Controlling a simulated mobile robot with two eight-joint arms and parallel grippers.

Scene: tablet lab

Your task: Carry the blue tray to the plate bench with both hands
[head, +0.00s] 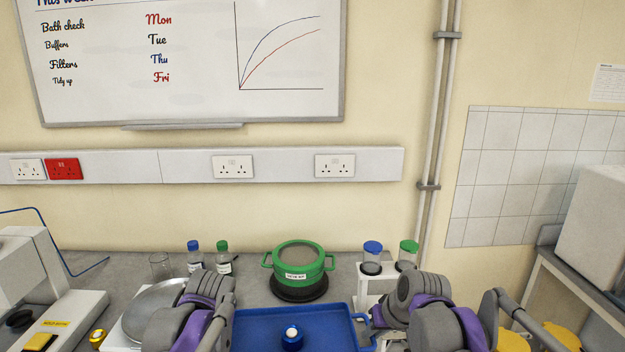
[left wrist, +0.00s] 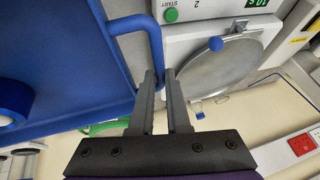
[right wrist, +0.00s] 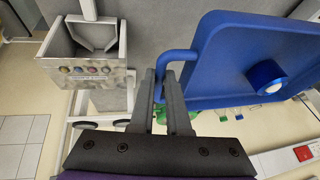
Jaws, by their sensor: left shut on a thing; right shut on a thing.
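The blue tray (head: 255,322) is in the lower middle of the head view, in front of the green pot. A round blue thing with a white top (head: 291,338) is on it. My left gripper (left wrist: 161,78) is shut on the tray's looped handle (left wrist: 143,22) at one end. My right gripper (right wrist: 166,75) is shut on the handle (right wrist: 172,57) at the other end. In the head view my arms hide both gripper tips. I cannot tell which surface is the plate bench.
A green pot (head: 300,262) sits on a black base on the grey bench (head: 345,268). Bottles with blue (head: 193,245) and green caps stand behind to the left. A white rack (head: 376,285) holds capped jars at right. A round metal plate device (head: 150,300) is at left.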

